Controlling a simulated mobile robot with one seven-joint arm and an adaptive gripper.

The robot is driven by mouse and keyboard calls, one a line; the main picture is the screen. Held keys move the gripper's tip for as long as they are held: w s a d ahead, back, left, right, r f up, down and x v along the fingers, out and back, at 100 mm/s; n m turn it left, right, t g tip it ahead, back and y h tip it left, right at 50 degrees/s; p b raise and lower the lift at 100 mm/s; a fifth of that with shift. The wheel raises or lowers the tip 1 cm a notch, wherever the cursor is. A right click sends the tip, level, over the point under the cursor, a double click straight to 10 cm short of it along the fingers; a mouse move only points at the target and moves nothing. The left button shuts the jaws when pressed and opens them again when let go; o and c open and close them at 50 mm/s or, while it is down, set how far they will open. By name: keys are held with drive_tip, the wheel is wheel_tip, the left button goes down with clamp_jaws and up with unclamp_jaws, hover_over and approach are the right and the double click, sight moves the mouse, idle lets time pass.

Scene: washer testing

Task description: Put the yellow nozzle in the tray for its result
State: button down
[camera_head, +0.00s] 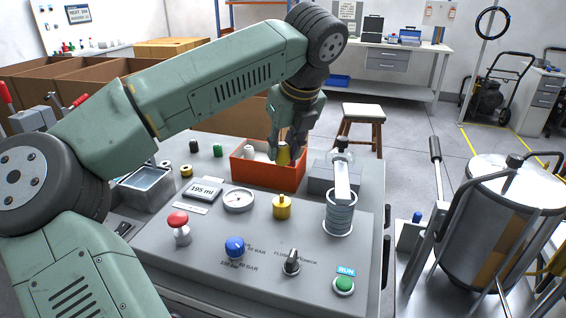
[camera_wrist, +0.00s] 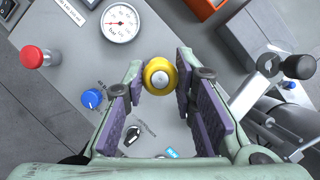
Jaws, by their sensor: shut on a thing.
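The yellow nozzle (camera_head: 284,156) is held in my gripper (camera_head: 290,150), above the test panel as seen in the head view. In the wrist view the nozzle (camera_wrist: 159,75) shows end-on as a yellow ring with a pale centre, between the fingertips (camera_wrist: 158,85). An orange-red tray (camera_head: 268,176) stands behind the panel, and my gripper overlaps it in the picture. A white piece (camera_head: 248,152) shows at the tray, left of the nozzle. The tray's right part is partly hidden by my gripper.
A yellow fitting (camera_head: 281,207) stands on the panel beside the gauge (camera_head: 239,199) and a display reading 195 ml (camera_head: 203,190). A red button (camera_head: 178,226) and a blue knob (camera_head: 235,246) stick up in front.

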drive_tip(key=shift+r+p, duration=0.55)
drive_tip(key=shift+r, duration=0.8)
drive_tip(key=shift+a, duration=0.1)
